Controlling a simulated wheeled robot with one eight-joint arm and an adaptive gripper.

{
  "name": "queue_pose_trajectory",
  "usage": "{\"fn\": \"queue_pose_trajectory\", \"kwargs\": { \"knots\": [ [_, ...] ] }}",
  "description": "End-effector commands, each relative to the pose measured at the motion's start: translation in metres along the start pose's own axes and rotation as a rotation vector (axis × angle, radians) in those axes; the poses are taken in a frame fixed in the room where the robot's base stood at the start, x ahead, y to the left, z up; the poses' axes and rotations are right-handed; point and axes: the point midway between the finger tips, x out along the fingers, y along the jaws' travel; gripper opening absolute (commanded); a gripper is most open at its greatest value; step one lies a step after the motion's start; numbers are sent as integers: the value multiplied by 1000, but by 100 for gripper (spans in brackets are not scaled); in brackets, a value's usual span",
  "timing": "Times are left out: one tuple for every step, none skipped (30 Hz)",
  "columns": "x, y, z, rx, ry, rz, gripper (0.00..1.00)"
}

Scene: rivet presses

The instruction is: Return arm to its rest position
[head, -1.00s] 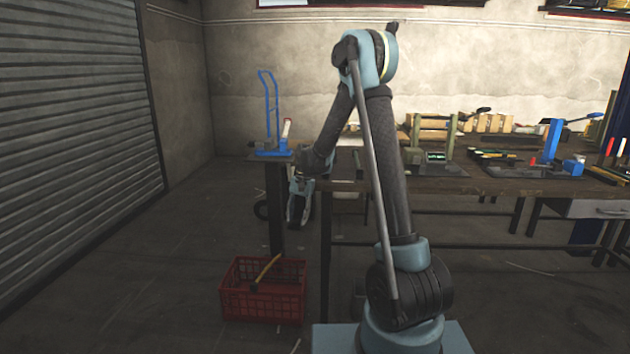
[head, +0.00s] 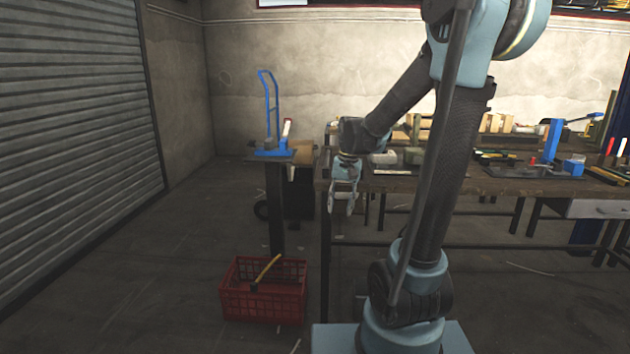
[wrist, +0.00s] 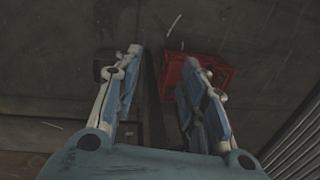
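My gripper (head: 342,202) hangs pointing down in the head view, in front of the left end of the workbench (head: 450,190) and to the right of the post with the blue press.
A blue lever press (head: 270,130) stands on a post at the left. A red crate (head: 262,300) with a yellow-handled tool (head: 266,270) sits on the floor; the crate (wrist: 205,72) also shows in the wrist view. A roller shutter (head: 75,120) closes the left side. Open floor lies between.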

Motion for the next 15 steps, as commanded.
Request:
{"fn": "queue_pose_trajectory", "kwargs": {
  "knots": [
    [-3,8,11,-5,8,2,38],
    [-4,13,16,-8,14,4,38],
    [-6,19,23,-14,21,7,38],
    [-7,23,28,-19,27,8,38],
    [-8,28,34,-23,33,10,38],
    [-9,33,41,-29,40,13,38],
    [-10,37,46,-34,45,15,38],
    [-10,41,52,-37,50,17,38],
    [-10,47,59,-43,57,19,38],
    [-10,51,64,-48,62,21,38],
    [-10,54,70,-52,68,23,38],
    [-9,60,77,-58,75,27,38],
    [-9,64,82,-63,80,30,38],
    [-8,68,87,-67,85,33,38],
    [-7,73,94,-72,91,36,38]
  ]
}}
